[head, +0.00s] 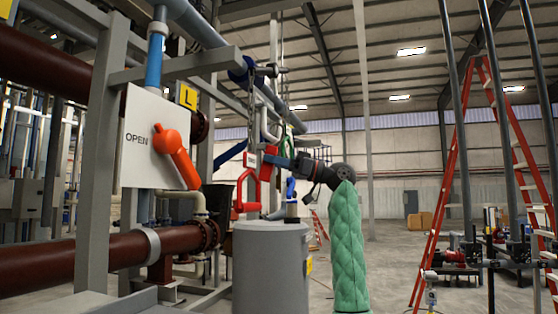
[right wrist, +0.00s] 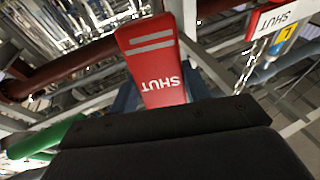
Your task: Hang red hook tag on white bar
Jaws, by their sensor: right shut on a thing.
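My right gripper (head: 278,162) reaches in on the green-sleeved arm, above and behind the grey drum. It is shut on the red hook tag. In the right wrist view the tag (right wrist: 155,65) is a red plate marked SHUT with two grey stripes, gripped at its lettered end. Its hook is not clear there. In the head view a curved red piece (head: 241,190) shows just left of the gripper; I cannot tell whether it belongs to the tag. I cannot clearly pick out the white bar. My left gripper is not in view.
A white OPEN panel (head: 143,140) with an orange handle (head: 176,155) stands left on grey posts. A grey drum (head: 270,262) stands in front. Brown pipes (head: 40,262) run at left. A red ladder (head: 447,190) stands right. Open floor lies between drum and ladder.

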